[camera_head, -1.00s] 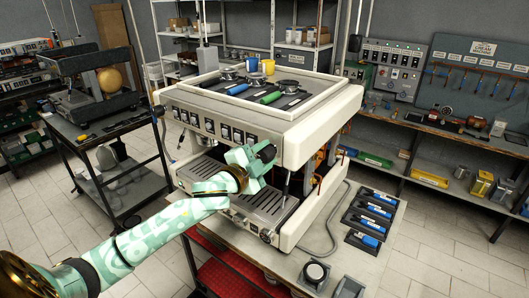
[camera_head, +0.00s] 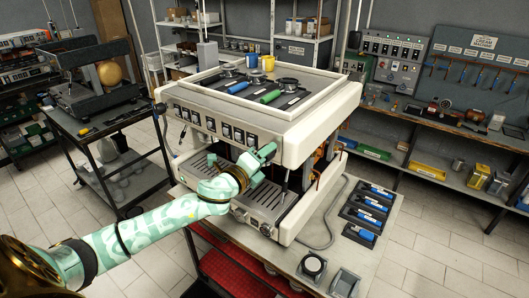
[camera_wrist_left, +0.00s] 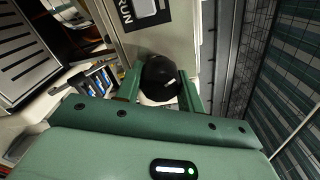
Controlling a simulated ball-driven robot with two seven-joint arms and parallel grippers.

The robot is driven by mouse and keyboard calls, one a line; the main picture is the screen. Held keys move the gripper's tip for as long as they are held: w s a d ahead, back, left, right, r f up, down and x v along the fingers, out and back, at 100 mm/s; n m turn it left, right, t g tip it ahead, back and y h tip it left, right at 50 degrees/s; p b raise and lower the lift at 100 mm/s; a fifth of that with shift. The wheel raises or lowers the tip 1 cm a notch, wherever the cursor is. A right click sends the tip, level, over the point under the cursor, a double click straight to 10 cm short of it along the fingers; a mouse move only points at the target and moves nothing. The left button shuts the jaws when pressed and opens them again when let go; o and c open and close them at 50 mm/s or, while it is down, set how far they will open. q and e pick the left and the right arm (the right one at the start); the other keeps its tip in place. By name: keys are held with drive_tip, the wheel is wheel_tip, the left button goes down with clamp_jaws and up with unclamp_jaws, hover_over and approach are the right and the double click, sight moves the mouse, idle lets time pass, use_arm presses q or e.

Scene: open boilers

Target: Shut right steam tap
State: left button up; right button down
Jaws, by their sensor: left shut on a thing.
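The espresso machine (camera_head: 275,131) is a large white boxy unit with its front toward the lower left. My left gripper (camera_head: 268,154) is at the right end of its front panel. In the left wrist view, the left gripper (camera_wrist_left: 160,92) has its two green fingers on either side of a round black tap knob (camera_wrist_left: 160,77) and is shut on it. The knob has a small white mark and sits below a label plate on the pale panel. In the head view the knob is hidden by the gripper. My right gripper is not in view.
Several blue-handled tools lie in black trays (camera_head: 358,231) on the table right of the machine. Portafilters and two cups (camera_head: 267,62) sit on its top. A drip tray (camera_head: 262,197) lies below my left gripper. A dark cart (camera_head: 118,125) stands at left.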

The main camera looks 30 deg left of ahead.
use_arm(q)
drive_tip(key=m+p, duration=0.1)
drive_tip(key=m, duration=0.4)
drive_tip(key=shift+f+m, duration=0.15)
drive_tip(key=shift+m, duration=0.15)
idle(0.4)
drive_tip(key=o, duration=1)
drive_tip(key=s+a+b, duration=0.1)
drive_tip(key=s+b, duration=0.2)
drive_tip(key=s, duration=1.3)
drive_tip(key=shift+s+b, duration=0.2)
drive_tip(key=shift+b, duration=0.2)
drive_tip(key=shift+a, duration=0.15)
